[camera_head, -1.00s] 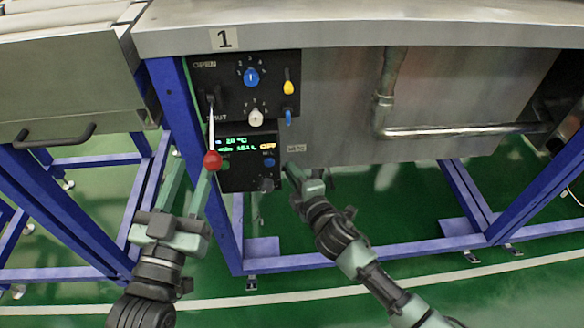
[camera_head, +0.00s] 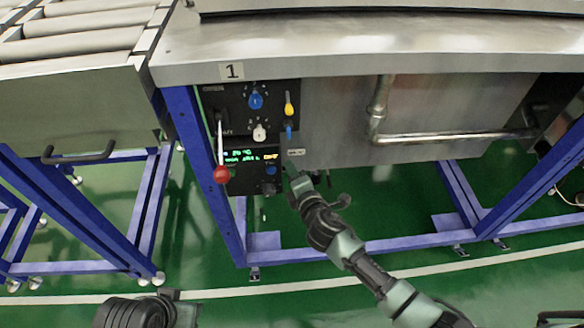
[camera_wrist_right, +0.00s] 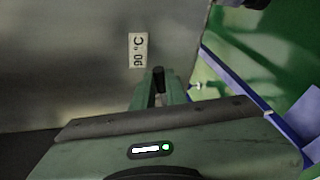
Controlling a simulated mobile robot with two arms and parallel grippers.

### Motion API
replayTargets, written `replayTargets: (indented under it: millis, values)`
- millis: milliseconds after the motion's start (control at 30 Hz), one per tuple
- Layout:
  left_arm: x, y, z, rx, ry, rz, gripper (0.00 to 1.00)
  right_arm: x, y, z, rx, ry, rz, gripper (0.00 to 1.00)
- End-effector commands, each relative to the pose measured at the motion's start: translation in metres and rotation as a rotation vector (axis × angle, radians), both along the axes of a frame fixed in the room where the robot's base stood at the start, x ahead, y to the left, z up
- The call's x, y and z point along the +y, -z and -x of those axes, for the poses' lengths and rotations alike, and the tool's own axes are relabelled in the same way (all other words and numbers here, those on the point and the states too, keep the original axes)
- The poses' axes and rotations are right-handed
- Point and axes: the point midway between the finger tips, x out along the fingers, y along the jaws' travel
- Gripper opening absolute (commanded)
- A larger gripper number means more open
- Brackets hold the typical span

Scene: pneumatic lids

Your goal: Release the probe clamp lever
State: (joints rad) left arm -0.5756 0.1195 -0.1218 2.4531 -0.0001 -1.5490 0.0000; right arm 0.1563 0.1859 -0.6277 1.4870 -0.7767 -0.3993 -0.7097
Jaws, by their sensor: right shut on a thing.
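A small black lever tip (camera_wrist_right: 158,80) shows in the right wrist view, just below a "90 °C" label (camera_wrist_right: 138,51) on the metal wall. I take this tip to be the probe clamp lever. My right gripper (camera_wrist_right: 158,92) is shut on it, with its green fingers on either side. In the head view the same gripper (camera_head: 296,180) is at the metal wall just below the label, right of the control panel. The fingers hide most of the lever there. Only a dark part of my left arm shows at the bottom left; its fingers are not in view.
The black control panel (camera_head: 240,150) carries a red-ball lever (camera_head: 221,174), a blue knob (camera_head: 256,100), a white knob (camera_head: 260,133) and a yellow-handled switch (camera_head: 289,104). A metal pipe (camera_head: 440,136) runs along the wall at right. Blue frame legs (camera_head: 207,170) stand below; green floor is open in front.

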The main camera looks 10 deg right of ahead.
Motion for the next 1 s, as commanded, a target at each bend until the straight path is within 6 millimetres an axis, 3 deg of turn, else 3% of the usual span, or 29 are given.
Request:
replayTargets:
  millis: [767, 800, 867, 1000]
  values:
    - [0.0007, -0.0033, 0.0018, 0.015, 0.000, -0.002, 0.36, 0.0011, -0.0029, 0.0001, 0.000, 0.000, 0.052, 0.00]
    - [0.0007, -0.0033, 0.0018, 0.015, 0.000, -0.002, 0.36, 0.0011, -0.0029, 0.0001, 0.000, 0.000, 0.052, 0.16]
    - [0.0006, -0.0033, 0.0018, 0.015, 0.000, -0.002, 0.36, 0.0012, -0.0030, 0.0001, -0.001, 0.000, 0.052, 0.33]
    - [0.0006, -0.0032, 0.0018, 0.015, 0.000, -0.002, 0.36, 0.0011, -0.0031, 0.0001, -0.001, 0.000, 0.051, 0.35]
